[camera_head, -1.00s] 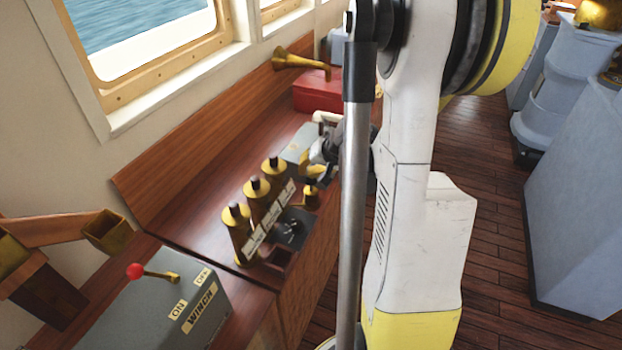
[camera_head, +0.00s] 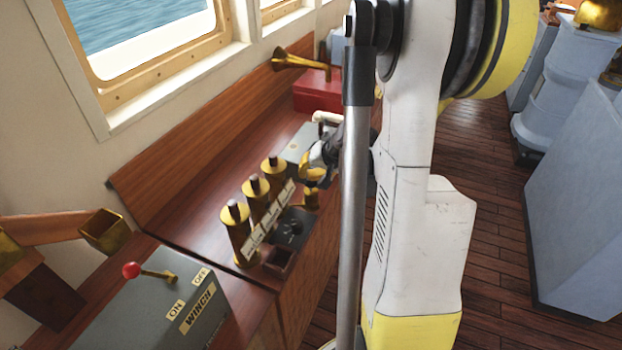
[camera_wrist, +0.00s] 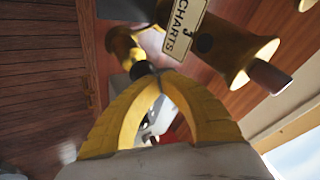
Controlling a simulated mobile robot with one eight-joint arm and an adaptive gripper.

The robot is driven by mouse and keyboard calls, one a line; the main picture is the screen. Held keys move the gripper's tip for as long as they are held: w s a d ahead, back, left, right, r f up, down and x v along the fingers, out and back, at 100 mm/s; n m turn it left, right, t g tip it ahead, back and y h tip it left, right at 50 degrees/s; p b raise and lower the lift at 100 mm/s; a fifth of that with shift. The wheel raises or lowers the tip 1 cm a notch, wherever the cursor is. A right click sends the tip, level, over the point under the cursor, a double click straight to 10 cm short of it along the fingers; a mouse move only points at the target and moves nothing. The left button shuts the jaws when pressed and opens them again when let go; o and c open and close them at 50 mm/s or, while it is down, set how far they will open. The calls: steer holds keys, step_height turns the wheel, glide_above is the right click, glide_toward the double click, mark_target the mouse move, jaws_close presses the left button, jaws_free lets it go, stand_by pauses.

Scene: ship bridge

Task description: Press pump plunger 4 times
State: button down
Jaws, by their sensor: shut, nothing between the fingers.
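The pump is a small brass body (camera_head: 311,199) at the front edge of the wooden console, right of the three chart tubes in the head view. In the wrist view its brass body (camera_wrist: 122,45) shows just past my fingertips, with a dark plunger top (camera_wrist: 141,69) facing them. My gripper (camera_head: 308,178) is shut and empty, its yellow fingertips over the pump in the head view. In the wrist view the closed fingertips (camera_wrist: 157,82) are right at the plunger top. I cannot tell whether they touch it. My arm hides part of the console behind it.
A winch box (camera_head: 160,305) with a red-knobbed lever (camera_head: 131,270) is at front left. A red box (camera_head: 315,90) and brass horn (camera_head: 292,62) are farther back.

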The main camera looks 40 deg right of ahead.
steer(key=shift+f+b, duration=0.75)
steer(key=shift+f, duration=0.1)
stand_by(0.5)
steer(key=shift+r, duration=0.1)
steer(key=shift+r+p, duration=1.5)
steer(key=shift+r, duration=0.45)
steer(key=shift+r+p, duration=1.95)
steer(key=shift+r, duration=0.6)
steer(key=r+n+p, duration=0.1)
steer(key=n, duration=0.5)
steer(key=r+n+p, duration=0.1)
steer(key=n, duration=0.5)
steer(key=r+n+p, duration=0.1)
steer(key=n, duration=0.5)
steer(key=shift+d+r+n+y, duration=0.3)
steer(key=shift+r+n, duration=0.05)
steer(key=shift+n, duration=0.05)
